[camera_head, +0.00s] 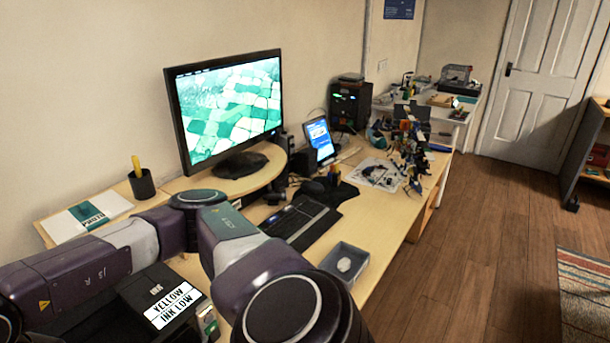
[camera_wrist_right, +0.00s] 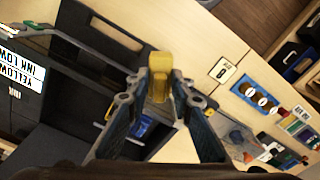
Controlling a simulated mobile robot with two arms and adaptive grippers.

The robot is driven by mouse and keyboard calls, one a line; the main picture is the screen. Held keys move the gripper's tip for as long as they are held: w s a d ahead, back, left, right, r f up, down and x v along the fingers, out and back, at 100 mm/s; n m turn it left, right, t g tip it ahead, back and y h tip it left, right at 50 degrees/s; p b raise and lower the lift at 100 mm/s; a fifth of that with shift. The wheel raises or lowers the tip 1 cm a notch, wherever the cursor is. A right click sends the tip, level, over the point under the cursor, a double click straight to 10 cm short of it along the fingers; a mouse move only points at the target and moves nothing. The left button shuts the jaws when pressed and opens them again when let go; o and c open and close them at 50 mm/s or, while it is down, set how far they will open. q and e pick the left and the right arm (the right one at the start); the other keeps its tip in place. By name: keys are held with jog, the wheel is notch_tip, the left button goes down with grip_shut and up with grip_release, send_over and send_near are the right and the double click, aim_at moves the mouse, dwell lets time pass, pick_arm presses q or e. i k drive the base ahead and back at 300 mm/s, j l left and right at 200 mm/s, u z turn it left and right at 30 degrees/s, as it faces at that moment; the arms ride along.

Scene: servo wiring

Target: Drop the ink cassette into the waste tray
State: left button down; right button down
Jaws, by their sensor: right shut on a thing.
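In the right wrist view my right gripper (camera_wrist_right: 158,98) is shut on a yellow block, which looks like the ink cassette (camera_wrist_right: 158,66). The cassette stands out between the two fingertips. Behind the fingers is a dark cavity of the black printer, with a blue piece (camera_wrist_right: 146,126) inside it. How far the cassette is from the printer I cannot tell. In the head view a grey open tray (camera_head: 330,262) with a crumpled white piece in it, apparently the waste tray, sits near the desk's front edge. My right gripper is hidden there, and my left gripper is in neither view.
The black printer (camera_head: 150,287) reads "YELLOW INK LOW" and stands left of the tray, partly behind my arm. A keyboard (camera_head: 300,220), a monitor (camera_head: 228,110) and a pen cup (camera_head: 142,184) stand behind. Small parts clutter the desk's far end.

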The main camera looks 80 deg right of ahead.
aim_at(351, 261)
jog(key=j+z, duration=0.1)
jog(key=z, duration=2.85)
